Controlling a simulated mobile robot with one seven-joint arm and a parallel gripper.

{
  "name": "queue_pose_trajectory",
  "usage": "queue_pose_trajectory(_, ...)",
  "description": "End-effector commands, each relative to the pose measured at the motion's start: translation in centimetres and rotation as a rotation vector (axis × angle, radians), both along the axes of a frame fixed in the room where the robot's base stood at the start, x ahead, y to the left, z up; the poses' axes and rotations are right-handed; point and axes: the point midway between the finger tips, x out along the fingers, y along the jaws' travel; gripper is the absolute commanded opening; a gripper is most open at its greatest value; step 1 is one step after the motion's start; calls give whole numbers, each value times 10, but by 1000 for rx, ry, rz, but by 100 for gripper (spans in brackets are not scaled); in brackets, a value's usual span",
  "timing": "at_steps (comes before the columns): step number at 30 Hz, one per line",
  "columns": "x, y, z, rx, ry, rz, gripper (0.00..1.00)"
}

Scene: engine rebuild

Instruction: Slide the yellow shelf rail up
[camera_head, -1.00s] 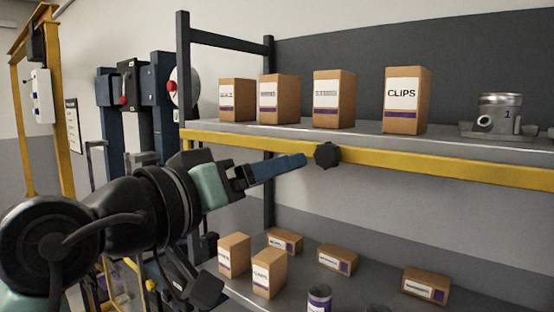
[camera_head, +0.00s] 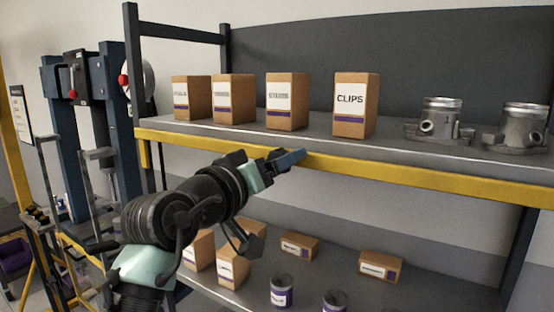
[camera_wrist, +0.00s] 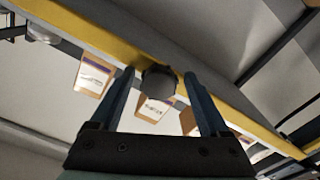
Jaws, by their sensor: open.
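The yellow shelf rail (camera_head: 400,174) runs along the front edge of the upper shelf; it crosses the wrist view diagonally (camera_wrist: 110,38). A black knob (camera_wrist: 158,80) sits on the rail. My gripper (camera_head: 290,159) is at the rail with its blue fingers pointing at it. In the wrist view my gripper (camera_wrist: 158,76) is open, with one finger on each side of the knob and a visible gap on both sides. The knob is hidden behind my gripper in the head view.
The lower shelf (camera_head: 330,290) holds smaller boxes and purple-labelled cans (camera_head: 281,292). A dark blue post stands at the shelf's left (camera_head: 133,70).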

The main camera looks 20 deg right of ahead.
Motion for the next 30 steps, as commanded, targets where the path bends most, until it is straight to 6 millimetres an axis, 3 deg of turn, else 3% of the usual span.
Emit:
queue_pose_trajectory(3,0,0,0,0,0,0,79)
queue_pose_trajectory(16,0,1,0,0,0,0,2)
queue_pose_trajectory(30,0,1,0,-1,1,0,0)
